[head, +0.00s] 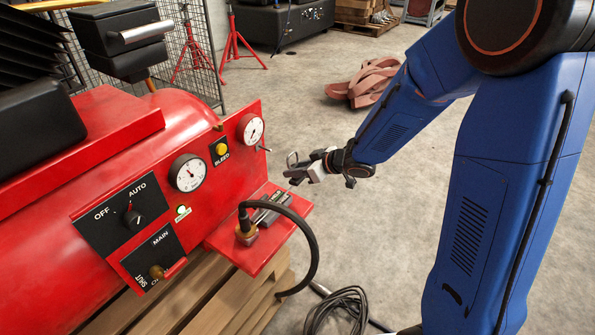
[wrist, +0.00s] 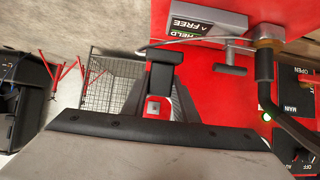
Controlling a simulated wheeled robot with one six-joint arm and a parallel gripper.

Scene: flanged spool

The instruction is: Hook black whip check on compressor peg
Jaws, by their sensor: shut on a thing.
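The red compressor (head: 92,165) fills the left of the head view. A short thin peg (head: 263,148) sticks out from its panel below the right gauge. My gripper (head: 297,173) is in front of the panel's right end, right of and slightly below the peg, with a gap between them in the picture. In the wrist view the gripper (wrist: 163,103) is shut on a black T-shaped piece (wrist: 163,70), which looks like part of the whip check. A small loop (head: 292,158) stands up at the fingertips. A thin grey cable (wrist: 205,39) passes near the black piece towards the hose fitting.
A red shelf (head: 222,236) carries a brass hose fitting (head: 246,236) and a grey block marked HELD and FREE (wrist: 203,20). A black hose (head: 314,248) arches from the fitting towards the floor. Wooden boards (head: 190,300) lie below.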

